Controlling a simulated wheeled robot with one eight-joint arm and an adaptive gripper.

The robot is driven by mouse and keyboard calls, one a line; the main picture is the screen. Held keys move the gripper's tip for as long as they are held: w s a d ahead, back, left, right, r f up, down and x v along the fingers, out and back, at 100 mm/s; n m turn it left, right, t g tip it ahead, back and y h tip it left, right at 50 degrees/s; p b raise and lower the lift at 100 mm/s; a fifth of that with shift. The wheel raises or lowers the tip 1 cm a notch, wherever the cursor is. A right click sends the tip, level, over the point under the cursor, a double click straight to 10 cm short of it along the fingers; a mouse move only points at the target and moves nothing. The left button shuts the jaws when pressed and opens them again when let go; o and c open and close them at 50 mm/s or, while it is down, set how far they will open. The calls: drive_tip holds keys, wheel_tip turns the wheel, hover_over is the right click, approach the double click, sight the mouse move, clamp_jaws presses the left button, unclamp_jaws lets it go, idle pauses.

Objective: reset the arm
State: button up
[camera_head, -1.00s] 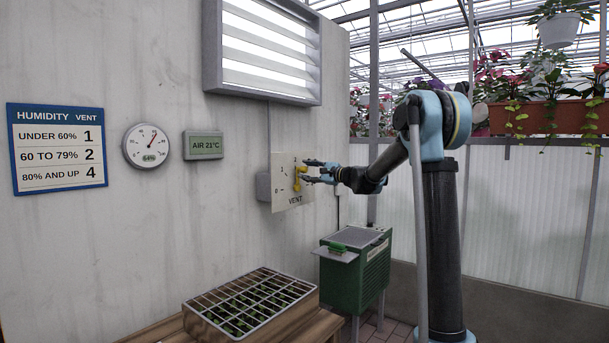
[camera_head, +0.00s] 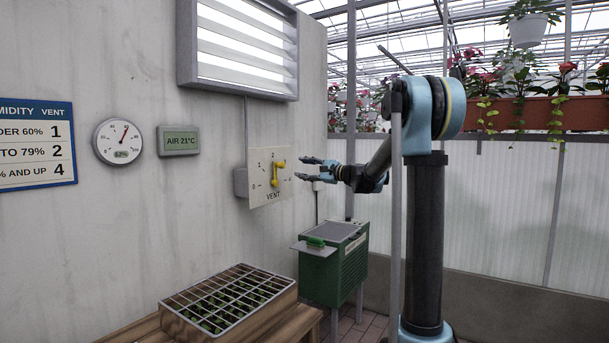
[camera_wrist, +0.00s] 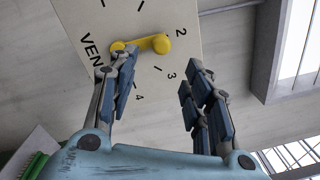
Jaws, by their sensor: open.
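My gripper (camera_head: 301,168) is open and empty, to the right of the white vent dial plate (camera_head: 262,195) in the head view. A gap separates its fingertips from the yellow vent handle (camera_head: 275,172). In the wrist view the spread blue fingers (camera_wrist: 160,85) frame empty space below the handle (camera_wrist: 140,45), and nothing is between them. The handle's free end points close to the 2 mark on the plate (camera_wrist: 105,25). My arm is bent and reaches left toward the wall.
A green cabinet (camera_head: 350,270) with a side shelf stands below the dial. A gridded seedling tray (camera_head: 170,319) sits on a wooden bench at the front. The wall holds a humidity chart (camera_head: 38,172), a round gauge (camera_head: 118,135), an air display (camera_head: 178,152) and a louvred vent (camera_head: 245,50).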

drive_tip(key=s+d+f+n+g+h, duration=0.2)
drive_tip(key=s+d+f+n+h, duration=0.15)
drive_tip(key=s+f, duration=0.7)
drive_tip(key=s+d+f+n+g+h, duration=0.35)
drive_tip(key=s+f, duration=0.25)
drive_tip(key=s, duration=1)
drive_tip(key=s+d+f+n+g+h, duration=0.1)
drive_tip(key=s+d+f+h, duration=0.3)
drive_tip(key=s+d+f, duration=0.5)
drive_tip(key=s+d+f+n+h, duration=0.3)
drive_tip(key=s+d+f, duration=0.6)
drive_tip(key=s, duration=0.5)
wheel_tip(320, 180, down, 3)
drive_tip(key=shift+s+d+r+n+g+h, duration=0.2)
drive_tip(key=shift+s+n+g+h, duration=0.2)
drive_tip(key=shift+h, duration=0.5)
drive_tip(key=shift+c, duration=1.3)
drive_tip(key=shift+a, duration=0.1)
